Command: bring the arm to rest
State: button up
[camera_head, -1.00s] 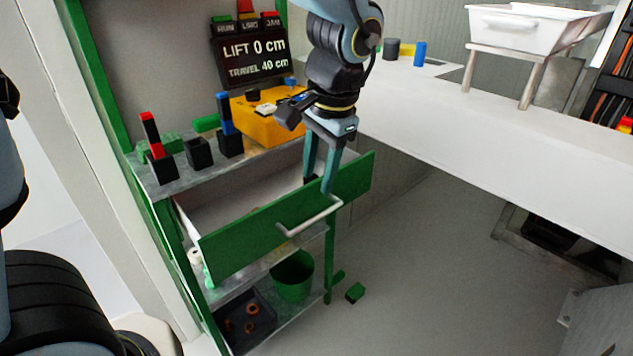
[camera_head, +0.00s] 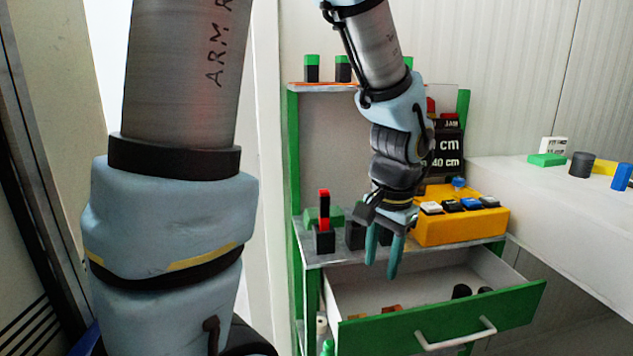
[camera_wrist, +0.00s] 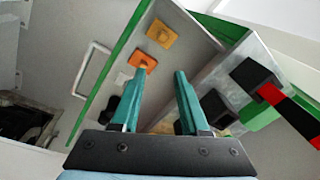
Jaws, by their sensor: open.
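My gripper (camera_head: 381,262) is open and empty, pointing down, in front of the green shelf unit (camera_head: 292,170) and above the open drawer (camera_head: 440,318). In the wrist view, my gripper (camera_wrist: 163,75) has its two teal fingers apart with nothing between them. The drawer (camera_wrist: 125,65) shows below it there, holding orange pieces (camera_wrist: 162,33) and dark round pieces. In the head view, dark cylinders (camera_head: 461,291) lie in the drawer, and the drawer handle (camera_head: 455,336) faces forward. My arm comes down from the top of the picture.
A yellow box with buttons (camera_head: 460,222) stands on the shelf top, right of my gripper. A black holder with a red and black piece (camera_head: 324,225) stands left of it. A white counter (camera_head: 560,195) with small blocks lies at the right.

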jog(key=w+a+n+p, duration=0.1)
jog(key=a+n, duration=0.7)
jog(key=a, duration=1)
jog(key=shift+w+a, duration=0.3)
jog(key=shift+w, duration=0.45)
jog(key=shift+f, duration=0.1)
